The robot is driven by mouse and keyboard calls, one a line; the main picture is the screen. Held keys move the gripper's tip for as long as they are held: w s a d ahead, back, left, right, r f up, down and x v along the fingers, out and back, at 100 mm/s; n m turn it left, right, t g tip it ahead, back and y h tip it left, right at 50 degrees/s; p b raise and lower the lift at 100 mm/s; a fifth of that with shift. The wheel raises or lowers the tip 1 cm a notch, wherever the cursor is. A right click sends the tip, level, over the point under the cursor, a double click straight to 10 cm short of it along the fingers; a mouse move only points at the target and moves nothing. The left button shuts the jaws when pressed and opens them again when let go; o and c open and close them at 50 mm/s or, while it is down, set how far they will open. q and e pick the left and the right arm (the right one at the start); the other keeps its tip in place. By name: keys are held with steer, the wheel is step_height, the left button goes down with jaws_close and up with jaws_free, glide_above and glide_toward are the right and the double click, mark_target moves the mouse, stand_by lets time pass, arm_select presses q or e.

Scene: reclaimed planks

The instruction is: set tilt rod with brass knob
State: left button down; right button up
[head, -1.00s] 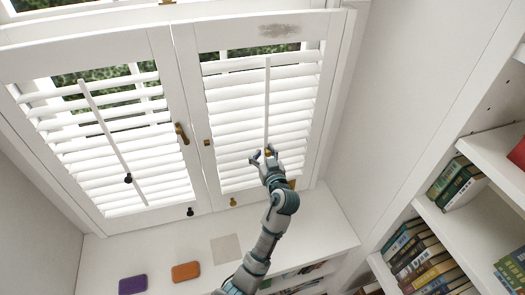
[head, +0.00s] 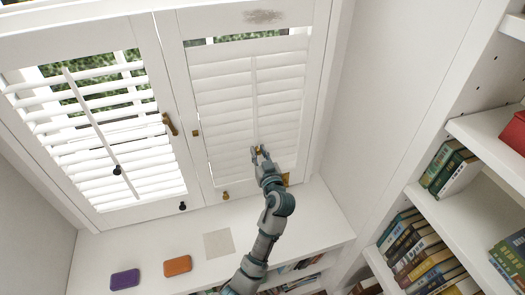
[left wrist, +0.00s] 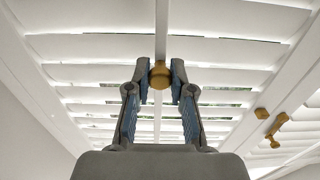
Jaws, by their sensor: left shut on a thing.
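The white tilt rod (head: 255,100) runs down the middle of the right shutter panel. It also shows in the left wrist view (left wrist: 162,30). The right panel's slats (head: 225,85) lie nearly flat, with thin gaps of light. My right gripper is not in view.
A brass latch (head: 170,124) is between the panels. Purple (head: 125,280) and orange (head: 177,266) pads lie on the sill. Bookshelves (head: 465,210) stand at the right.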

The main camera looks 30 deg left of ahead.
arm_select(q)
steer(key=shift+w+f, duration=0.1)
steer(key=shift+f, duration=0.1)
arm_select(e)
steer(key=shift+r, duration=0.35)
arm_select(q)
steer(key=c, duration=1.4)
jaws_free()
steer(key=o, duration=0.4)
steer(key=shift+w+a+f, duration=0.1)
steer(key=shift+w+f, duration=0.05)
steer(key=shift+w, duration=0.05)
steer(key=shift+w+a+f, duration=0.15)
steer(key=shift+w, duration=0.05)
steer(key=shift+s, duration=0.35)
steer(key=v, duration=1.1)
steer(key=shift+d, duration=0.4)
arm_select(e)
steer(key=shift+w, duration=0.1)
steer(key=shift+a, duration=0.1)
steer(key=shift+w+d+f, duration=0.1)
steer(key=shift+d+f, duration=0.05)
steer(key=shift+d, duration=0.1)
